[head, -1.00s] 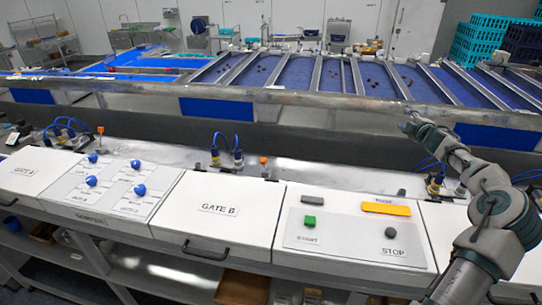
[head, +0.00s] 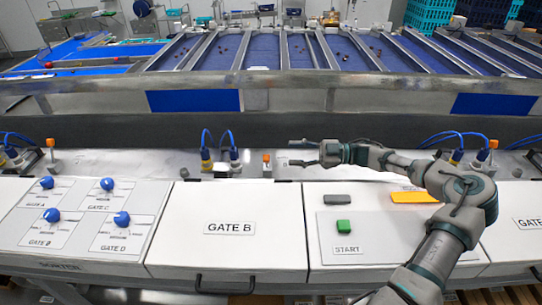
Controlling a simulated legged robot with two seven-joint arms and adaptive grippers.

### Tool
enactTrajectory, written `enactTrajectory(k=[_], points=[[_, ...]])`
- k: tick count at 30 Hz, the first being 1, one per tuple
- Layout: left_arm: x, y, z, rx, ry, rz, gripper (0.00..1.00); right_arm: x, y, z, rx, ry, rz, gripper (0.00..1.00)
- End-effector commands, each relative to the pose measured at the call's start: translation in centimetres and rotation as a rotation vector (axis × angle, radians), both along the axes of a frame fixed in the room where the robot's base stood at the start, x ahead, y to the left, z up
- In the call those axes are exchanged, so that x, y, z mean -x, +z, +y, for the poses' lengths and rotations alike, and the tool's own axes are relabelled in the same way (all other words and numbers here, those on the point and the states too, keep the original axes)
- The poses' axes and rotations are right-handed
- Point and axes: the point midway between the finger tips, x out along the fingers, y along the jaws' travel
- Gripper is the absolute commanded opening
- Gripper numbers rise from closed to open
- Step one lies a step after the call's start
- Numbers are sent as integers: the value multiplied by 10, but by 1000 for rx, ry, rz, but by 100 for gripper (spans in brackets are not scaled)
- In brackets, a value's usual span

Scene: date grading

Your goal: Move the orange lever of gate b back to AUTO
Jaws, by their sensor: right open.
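The small orange lever of gate b (head: 266,157) stands on the metal ledge just behind the white GATE B panel (head: 230,228). My right gripper (head: 292,153) comes in from the right, its two fingers pointing left toward the lever. It is open and empty, with its fingertips a short way right of the lever and apart from it in the picture. Any AUTO marking by the lever is too small to read. My left gripper is not in view.
Blue hoses and yellow fittings (head: 206,160) stand left of the lever. Other orange levers stand at the far left (head: 50,143) and right (head: 493,145). A panel with blue knobs (head: 107,184) and a green START button (head: 343,226) flank the GATE B panel.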

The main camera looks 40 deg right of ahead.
Motion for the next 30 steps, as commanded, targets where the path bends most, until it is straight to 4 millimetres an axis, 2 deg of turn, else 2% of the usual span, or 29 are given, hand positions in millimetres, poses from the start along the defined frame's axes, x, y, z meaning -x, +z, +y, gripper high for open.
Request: enactTrajectory(k=[2, 6, 9, 12, 16, 23, 29, 30], points=[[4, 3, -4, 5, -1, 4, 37, -1, -20, 1, -3, -1, 7, 48], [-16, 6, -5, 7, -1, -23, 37, -18, -20, 28, 2, 2, 4, 48], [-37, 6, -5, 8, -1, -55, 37, -29, -20, 40, 5, 0, 4, 48], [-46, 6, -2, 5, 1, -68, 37, -37, -20, 48, 7, -2, 3, 48], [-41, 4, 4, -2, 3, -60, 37, -44, -20, 53, 3, -4, 1, 48], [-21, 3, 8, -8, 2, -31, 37, -49, -19, 56, 1, -4, -2, 48], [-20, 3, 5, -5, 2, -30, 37, -49, -19, 57, 1, -4, -2, 48], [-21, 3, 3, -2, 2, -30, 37, -49, -18, 58, 2, -4, -2, 38]])
